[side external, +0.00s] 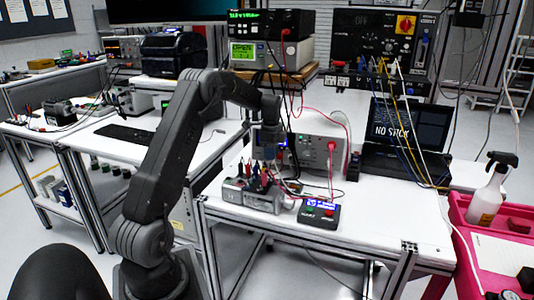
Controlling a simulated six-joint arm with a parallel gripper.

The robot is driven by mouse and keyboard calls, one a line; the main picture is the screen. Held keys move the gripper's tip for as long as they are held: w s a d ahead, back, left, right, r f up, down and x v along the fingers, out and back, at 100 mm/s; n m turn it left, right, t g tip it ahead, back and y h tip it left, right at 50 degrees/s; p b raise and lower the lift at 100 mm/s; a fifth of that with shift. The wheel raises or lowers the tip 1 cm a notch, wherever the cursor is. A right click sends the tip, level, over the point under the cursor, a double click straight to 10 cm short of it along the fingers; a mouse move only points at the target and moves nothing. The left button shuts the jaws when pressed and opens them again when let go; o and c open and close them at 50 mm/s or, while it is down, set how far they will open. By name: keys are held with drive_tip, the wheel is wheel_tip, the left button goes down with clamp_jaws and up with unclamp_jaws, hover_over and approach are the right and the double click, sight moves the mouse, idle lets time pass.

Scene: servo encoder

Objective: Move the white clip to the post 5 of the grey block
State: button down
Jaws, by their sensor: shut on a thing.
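The grey block (250,195) lies on the white workbench near its front left edge. Several red and dark clips (256,174) with leads stand up along its top. My gripper (271,159) points down from the end of my arm, just above and behind the block's right part. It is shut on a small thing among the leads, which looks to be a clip. The fingertips are too small and crowded to show its colour. I cannot pick out the white clip or tell the block's separate posts apart.
A small dark box with a blue display and buttons (319,213) sits right of the block. A grey instrument (318,152) with red leads stands behind. A laptop (408,140) is further right. Loose cables cross the bench. Free bench top lies at the front right.

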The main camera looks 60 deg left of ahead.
drive_tip(key=shift+f, duration=3.6)
drive_tip(key=shift+f, duration=0.15)
drive_tip(key=c, duration=1)
unclamp_jaws()
drive_tip(key=shift+r, duration=3.5)
